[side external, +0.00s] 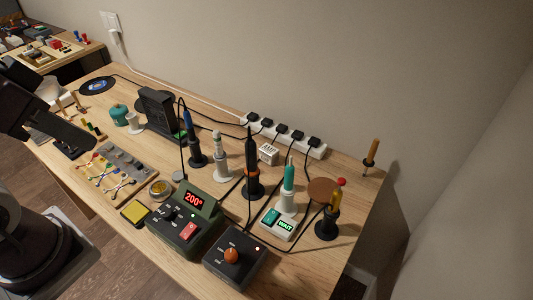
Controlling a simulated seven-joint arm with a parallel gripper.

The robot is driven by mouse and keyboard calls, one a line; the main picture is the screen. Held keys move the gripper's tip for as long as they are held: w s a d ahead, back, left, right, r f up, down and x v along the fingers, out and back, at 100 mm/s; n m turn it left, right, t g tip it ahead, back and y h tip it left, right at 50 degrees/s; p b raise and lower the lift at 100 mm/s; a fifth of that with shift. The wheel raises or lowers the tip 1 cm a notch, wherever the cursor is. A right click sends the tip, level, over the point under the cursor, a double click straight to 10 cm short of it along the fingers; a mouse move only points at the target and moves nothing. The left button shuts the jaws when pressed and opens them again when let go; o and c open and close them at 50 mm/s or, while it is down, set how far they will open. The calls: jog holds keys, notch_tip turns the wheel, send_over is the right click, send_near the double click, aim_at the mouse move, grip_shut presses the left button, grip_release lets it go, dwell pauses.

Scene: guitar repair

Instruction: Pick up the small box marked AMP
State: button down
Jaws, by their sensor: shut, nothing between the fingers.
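A small white box (268,153) with dark marking on its front stands on the wooden workbench (128,236), just in front of the white power strip. The marking is too small to read with certainty, but this is the only small box of this kind that I can make out. Dark parts of my arm show at the left edge. My gripper's fingers are not visible, and nothing of mine is near the white box.
The power strip (318,151) with several black plugs lies behind the box. A black-tipped iron in its stand (252,180), a teal iron (288,190) and cables stand close in front. A green station (185,228) and a black knob box (236,262) occupy the front.

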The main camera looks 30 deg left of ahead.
jog(key=c, duration=2.2)
grip_release()
jog(key=c, duration=0.7)
grip_release()
jog(key=shift+o, duration=0.2)
